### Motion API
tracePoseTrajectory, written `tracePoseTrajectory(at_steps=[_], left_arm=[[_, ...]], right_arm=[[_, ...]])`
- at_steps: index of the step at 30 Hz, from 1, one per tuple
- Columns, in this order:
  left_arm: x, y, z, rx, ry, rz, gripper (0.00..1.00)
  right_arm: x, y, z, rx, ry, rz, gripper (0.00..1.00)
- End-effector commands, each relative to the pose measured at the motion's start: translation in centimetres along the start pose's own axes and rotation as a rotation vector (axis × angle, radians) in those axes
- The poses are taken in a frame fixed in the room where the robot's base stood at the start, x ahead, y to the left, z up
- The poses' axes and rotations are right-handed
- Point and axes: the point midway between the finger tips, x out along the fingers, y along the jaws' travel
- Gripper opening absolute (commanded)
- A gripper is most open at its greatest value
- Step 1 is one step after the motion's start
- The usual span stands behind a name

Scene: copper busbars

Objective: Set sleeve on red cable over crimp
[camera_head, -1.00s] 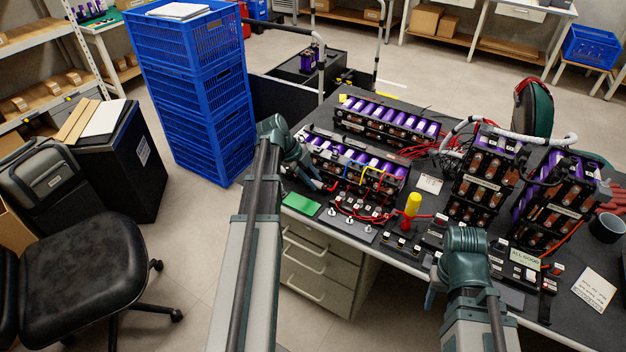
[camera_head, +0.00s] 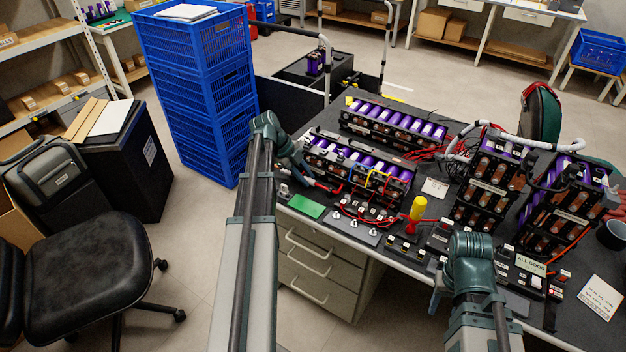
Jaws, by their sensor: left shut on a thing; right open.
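A battery module (camera_head: 358,166) with purple cells stands near the front edge of the bench, with red, blue and yellow cables on its near side. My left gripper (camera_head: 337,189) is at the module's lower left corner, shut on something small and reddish. I cannot tell whether this is the red cable or its sleeve. Red cable (camera_head: 352,214) loops lie in front of the module. The crimp is too small to make out. My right gripper (camera_head: 436,300) is open at the bench's front edge, largely hidden behind its own wrist.
A green card (camera_head: 307,206) lies at the bench's left front. Taller modules (camera_head: 487,188) and small labelled blocks crowd the right. Blue crates (camera_head: 207,100) are stacked left of the bench.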

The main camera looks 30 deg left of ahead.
Motion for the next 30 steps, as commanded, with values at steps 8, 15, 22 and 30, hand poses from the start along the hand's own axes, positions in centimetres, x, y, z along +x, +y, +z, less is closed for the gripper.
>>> tracePoseTrajectory(at_steps=[8,15,22,30], left_arm=[[-0.1,-0.1,0.3,-0.001,-0.008,-0.004,0.45],[0.0,-0.1,0.2,-0.001,-0.006,-0.003,0.58],[-0.8,-0.1,0.1,-0.001,-0.005,-0.002,0.58],[-5.2,-0.3,-0.1,-0.003,-0.006,-0.003,0.58]], right_arm=[[0.0,0.0,0.0,0.000,0.000,0.000,0.50],[0.0,0.0,0.0,0.000,0.000,0.000,0.50],[-0.7,0.1,0.0,0.000,0.000,0.000,0.50],[-4.7,0.5,0.3,0.001,0.000,0.000,0.50]])
